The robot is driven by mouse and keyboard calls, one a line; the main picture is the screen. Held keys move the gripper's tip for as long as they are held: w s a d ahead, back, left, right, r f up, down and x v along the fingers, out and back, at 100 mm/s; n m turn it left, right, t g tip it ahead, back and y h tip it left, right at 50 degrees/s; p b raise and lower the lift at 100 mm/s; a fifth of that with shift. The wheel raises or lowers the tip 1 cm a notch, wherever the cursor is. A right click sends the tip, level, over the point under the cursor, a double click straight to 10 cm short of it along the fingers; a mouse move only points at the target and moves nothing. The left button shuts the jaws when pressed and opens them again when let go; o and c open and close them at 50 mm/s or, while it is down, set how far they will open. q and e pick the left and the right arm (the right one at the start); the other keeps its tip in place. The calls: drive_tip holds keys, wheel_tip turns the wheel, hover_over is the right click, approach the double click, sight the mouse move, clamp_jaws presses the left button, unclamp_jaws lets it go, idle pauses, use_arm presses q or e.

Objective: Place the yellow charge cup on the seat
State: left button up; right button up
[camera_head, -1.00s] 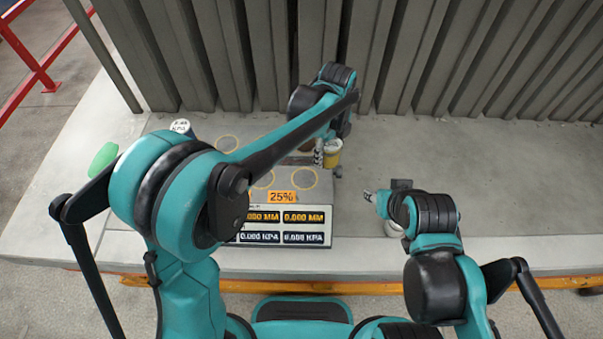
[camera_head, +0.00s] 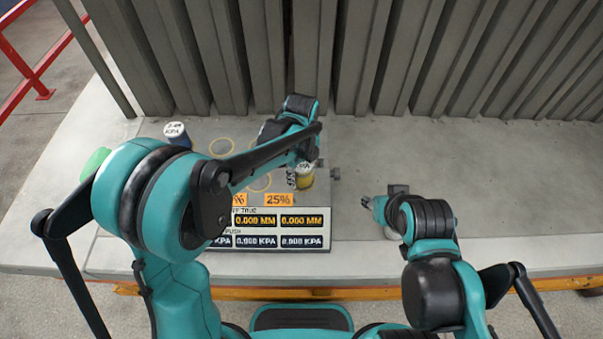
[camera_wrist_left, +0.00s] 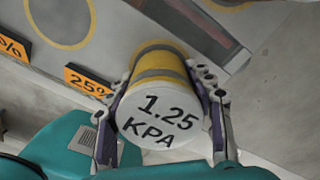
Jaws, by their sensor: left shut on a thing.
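The yellow charge cup (camera_head: 305,181) has a white top marked 1.25 KPA, seen large in the left wrist view (camera_wrist_left: 158,62). My left gripper (camera_head: 297,176) is shut on its sides, one finger on each side in the left wrist view. The cup is over the right part of the grey panel, near the 25% label (camera_head: 278,199). Yellow seat rings (camera_head: 222,147) are marked on the panel; the one by the 25% label is mostly hidden in the head view. Whether the cup touches the panel cannot be told. My right gripper (camera_head: 369,203) is small, right of the panel.
Displays (camera_head: 278,230) line the panel's front. Grey ribbed wall panels (camera_head: 400,60) stand behind. The slab (camera_head: 510,190) is clear to the right.

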use_arm(q)
drive_tip(key=shift+f, duration=0.15)
drive_tip(key=o, duration=1.5)
